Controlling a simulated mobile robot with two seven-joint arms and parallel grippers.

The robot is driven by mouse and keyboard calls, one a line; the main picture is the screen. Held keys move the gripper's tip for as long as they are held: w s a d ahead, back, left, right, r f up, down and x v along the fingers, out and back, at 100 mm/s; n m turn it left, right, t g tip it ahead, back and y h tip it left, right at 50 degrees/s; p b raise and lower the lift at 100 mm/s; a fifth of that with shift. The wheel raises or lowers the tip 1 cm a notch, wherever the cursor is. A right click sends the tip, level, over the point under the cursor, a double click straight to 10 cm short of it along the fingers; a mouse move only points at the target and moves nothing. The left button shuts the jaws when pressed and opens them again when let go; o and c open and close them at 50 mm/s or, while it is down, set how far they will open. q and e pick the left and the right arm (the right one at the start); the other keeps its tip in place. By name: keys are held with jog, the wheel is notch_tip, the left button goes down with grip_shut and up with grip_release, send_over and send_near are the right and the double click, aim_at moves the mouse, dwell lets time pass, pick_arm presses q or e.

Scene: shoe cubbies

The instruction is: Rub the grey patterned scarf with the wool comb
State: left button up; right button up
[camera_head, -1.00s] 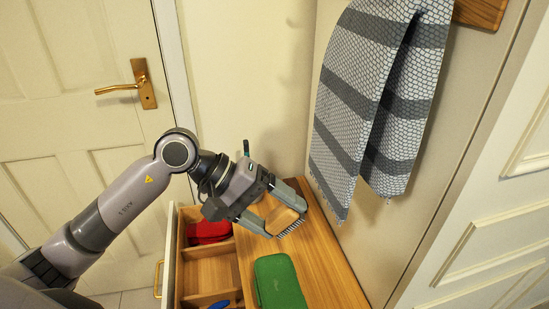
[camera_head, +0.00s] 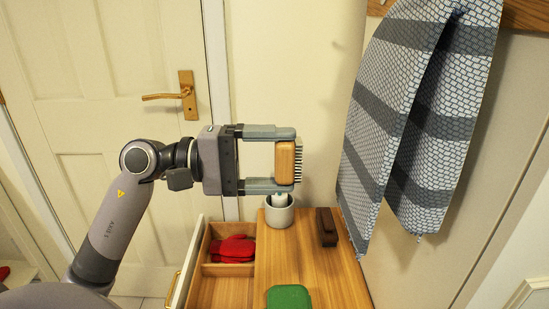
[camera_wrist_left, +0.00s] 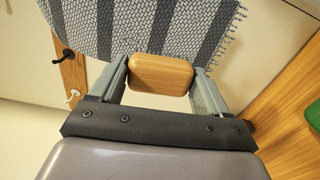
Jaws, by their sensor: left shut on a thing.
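The wool comb (camera_head: 285,163) has a tan wooden back and a row of dark bristles facing right. My left gripper (camera_head: 287,160) is shut on it and holds it in the air above the cabinet top, left of the scarf. The grey patterned scarf (camera_head: 408,110) hangs on the right, light grey with darker bands; a gap separates it from the bristles. In the left wrist view the comb (camera_wrist_left: 161,74) sits between the fingers, and the scarf (camera_wrist_left: 150,28) shows beyond it. My right gripper is in neither view.
The wooden cabinet top (camera_head: 315,270) holds a grey cup (camera_head: 279,213), a dark brown block (camera_head: 326,227) and a green case (camera_head: 288,297). An open drawer (camera_head: 222,288) at left holds a red item (camera_head: 232,249). A door with a brass handle (camera_head: 187,96) stands behind.

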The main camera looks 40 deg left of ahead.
aim_at(347, 159)
pick_arm(q)
jog(key=p+x, duration=0.2)
jog(key=shift+w+d+r+p, duration=0.2)
jog(key=shift+d+r+p, duration=0.1)
jog(key=shift+d+p, duration=0.1)
jog(key=shift+w+d+f+p, duration=0.15)
jog(key=shift+w+d+p, duration=0.2)
jog(key=shift+d+p, duration=0.1)
jog(key=shift+w+d+f+p, duration=0.2)
jog(key=shift+w+d+p, duration=0.15)
jog(key=shift+w+d, duration=0.1)
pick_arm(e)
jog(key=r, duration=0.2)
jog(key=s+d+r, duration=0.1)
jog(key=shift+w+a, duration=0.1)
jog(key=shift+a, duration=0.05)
pick_arm(q)
jog(key=shift+x, duration=1.6)
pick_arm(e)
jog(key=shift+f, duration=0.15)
pick_arm(q)
jog(key=shift+r, duration=0.15)
